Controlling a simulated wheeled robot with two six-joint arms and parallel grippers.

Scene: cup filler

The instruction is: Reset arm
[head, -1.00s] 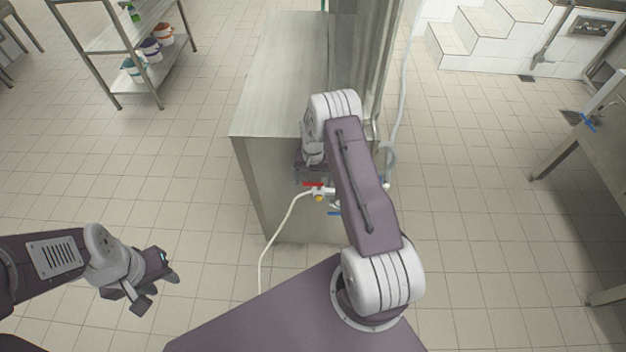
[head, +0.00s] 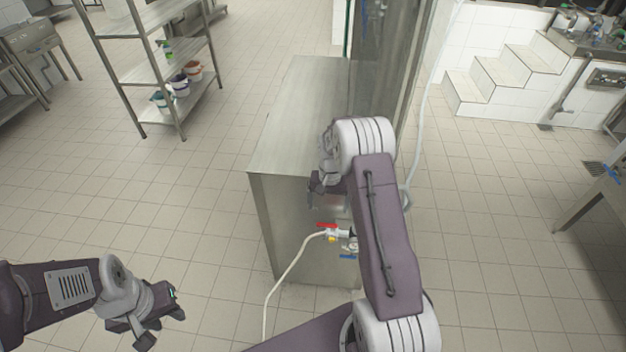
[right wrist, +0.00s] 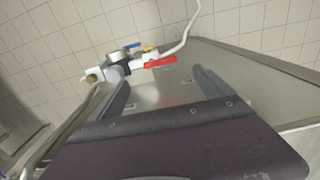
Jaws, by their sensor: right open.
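My right gripper (head: 318,188) is in front of the end face of the steel cabinet (head: 285,215), partly hidden by my own arm. In the right wrist view its two fingers (right wrist: 163,90) are spread wide with nothing between them. A valve assembly with a red handle (head: 327,225) and a blue handle (head: 348,257) sits low on that face. It shows beyond the fingers in the right wrist view (right wrist: 115,72), apart from them. My left gripper (head: 163,325) hangs at the lower left over bare floor, with nothing seen in it; its finger gap is unclear.
A white hose (head: 283,262) runs from the valve to the floor. A steel shelf (head: 145,75) with small buckets stands at the upper left. White tiled steps (head: 500,70) and a steel table (head: 600,195) are at the right. Floor left of the cabinet is clear.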

